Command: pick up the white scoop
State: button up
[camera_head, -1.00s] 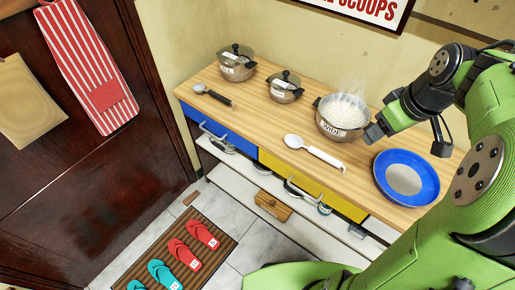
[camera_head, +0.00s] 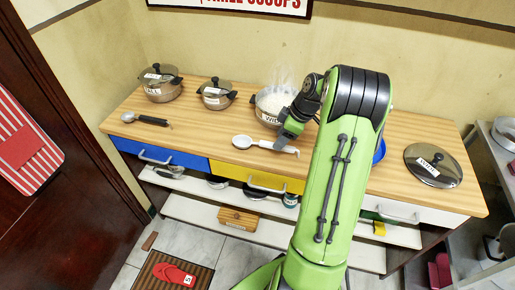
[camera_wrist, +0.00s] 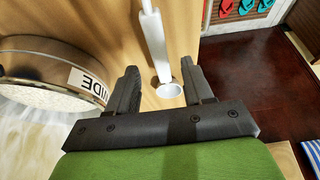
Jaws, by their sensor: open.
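The white scoop (camera_head: 265,143) lies on the wooden counter, its bowl to the left and its white handle to the right. My gripper (camera_head: 287,137) is at the handle end, in front of the pot marked WIDE. In the wrist view, my gripper (camera_wrist: 160,67) is open, with dark fingers spread. The white handle (camera_wrist: 154,40) runs up the picture between and beyond the fingertips, and a white oval end shows between the fingers. Whether the fingers are level with the handle or above it I cannot tell.
The WIDE pot (camera_head: 266,106), which holds white contents, stands just behind the scoop; it also fills the wrist view's left side (camera_wrist: 45,72). Two lidded pots (camera_head: 161,88) (camera_head: 215,97) and a dark-handled spoon (camera_head: 148,120) are farther left. A lid (camera_head: 433,166) lies right. My arm partly hides a blue plate (camera_head: 380,150).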

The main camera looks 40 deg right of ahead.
jog(key=b+x, duration=0.2)
jog(key=x, duration=0.3)
jog(key=shift+f, duration=0.1)
grip_shut()
